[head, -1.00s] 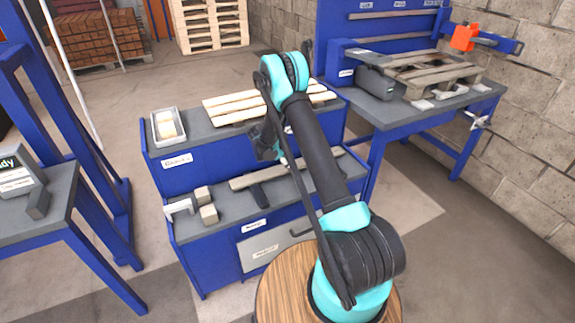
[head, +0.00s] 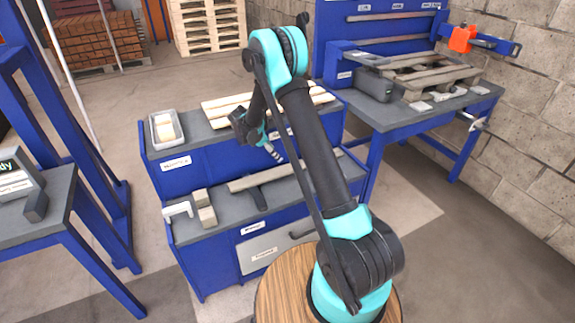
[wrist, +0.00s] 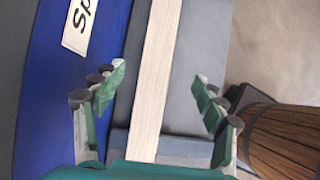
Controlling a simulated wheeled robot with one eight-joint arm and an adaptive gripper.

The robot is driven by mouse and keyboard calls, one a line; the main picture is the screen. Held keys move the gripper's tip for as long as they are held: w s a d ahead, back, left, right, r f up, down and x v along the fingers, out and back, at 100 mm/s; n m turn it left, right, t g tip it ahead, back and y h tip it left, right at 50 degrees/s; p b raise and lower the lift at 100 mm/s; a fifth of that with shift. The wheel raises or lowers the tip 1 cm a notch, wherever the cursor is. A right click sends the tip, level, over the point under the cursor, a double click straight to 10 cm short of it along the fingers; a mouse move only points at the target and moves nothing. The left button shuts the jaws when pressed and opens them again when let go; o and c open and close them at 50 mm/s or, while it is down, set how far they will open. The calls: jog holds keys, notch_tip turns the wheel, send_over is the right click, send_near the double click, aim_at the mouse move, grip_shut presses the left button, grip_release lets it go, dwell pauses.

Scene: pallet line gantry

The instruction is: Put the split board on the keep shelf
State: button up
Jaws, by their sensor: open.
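A long pale board (head: 262,178) lies on the lower tier of the blue two-tier stand (head: 190,250), across a dark support. I cannot make out a split in it. My gripper (head: 272,152) hangs above this tier, near the board. In the wrist view the board (wrist: 158,65) runs between the two open fingers of my gripper (wrist: 160,80), apart from both. Its far end is outside that view. No label that I can read names a keep shelf.
Several pale slats (head: 220,108) and a tray (head: 166,128) occupy the upper tier. Wooden blocks (head: 204,208) and a white bracket (head: 178,211) sit left of the board. A pallet (head: 430,72) lies on the right bench. A label starting "Sp" (wrist: 80,25) marks the riser.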

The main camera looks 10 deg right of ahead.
jog(key=s+d+r+m+y, duration=0.2)
jog(key=s+d+r+m, duration=0.25)
jog(key=s+r, duration=0.3)
jog(key=s+d+r+m+y, duration=0.1)
jog(key=s+d+r+m, duration=0.4)
jog(key=s, duration=0.4)
jog(key=s+m+t+y, duration=0.2)
jog(key=s+m, duration=1)
jog(key=s, duration=1.1)
jog(key=shift+d+r+y, duration=0.2)
jog(key=shift+d+y, duration=0.05)
jog(key=shift+y, duration=0.25)
jog(key=shift+d, duration=0.1)
